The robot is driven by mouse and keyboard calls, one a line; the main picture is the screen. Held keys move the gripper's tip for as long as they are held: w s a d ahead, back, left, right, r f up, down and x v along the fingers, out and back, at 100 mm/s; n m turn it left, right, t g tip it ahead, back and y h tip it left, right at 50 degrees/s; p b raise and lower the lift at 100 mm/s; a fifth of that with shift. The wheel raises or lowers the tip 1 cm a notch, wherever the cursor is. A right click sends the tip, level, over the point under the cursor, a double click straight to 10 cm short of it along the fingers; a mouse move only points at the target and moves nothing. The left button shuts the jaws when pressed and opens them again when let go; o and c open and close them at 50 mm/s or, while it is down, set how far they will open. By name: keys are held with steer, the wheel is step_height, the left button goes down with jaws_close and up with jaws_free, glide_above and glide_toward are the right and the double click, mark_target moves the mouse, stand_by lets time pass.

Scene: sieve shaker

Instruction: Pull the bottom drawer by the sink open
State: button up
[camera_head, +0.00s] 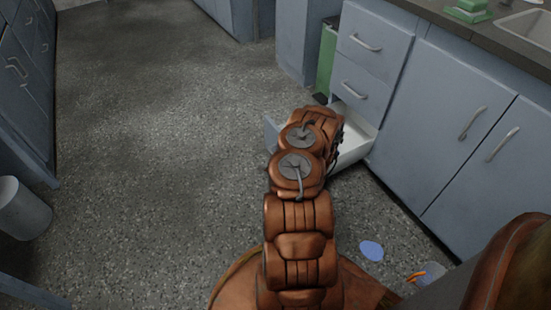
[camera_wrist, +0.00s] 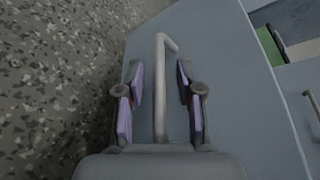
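The bottom drawer (camera_head: 359,128) of the sink-side cabinet is pulled out in the head view, its white inside showing. Its grey-blue front (camera_head: 270,132) is mostly hidden behind my arm. In the wrist view the drawer front (camera_wrist: 225,85) fills the middle, with a pale bar handle (camera_wrist: 160,88) on it. My gripper (camera_wrist: 160,88) is open, one finger on each side of the handle, with a visible gap on both sides. In the head view my gripper is hidden by the arm.
Two shut drawers sit above, the upper (camera_head: 372,45) and middle (camera_head: 360,88). Cabinet doors (camera_head: 445,110) and the sink (camera_head: 530,27) are to the right. A green bin (camera_head: 327,60) stands behind the drawer. A blue piece (camera_head: 371,250) lies on the floor. Floor at left (camera_head: 160,150) is clear.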

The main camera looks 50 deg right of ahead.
steer(key=shift+s, duration=0.1)
steer(key=shift+v, duration=0.8)
steer(key=v, duration=1)
steer(key=shift+s+a+r, duration=0.1)
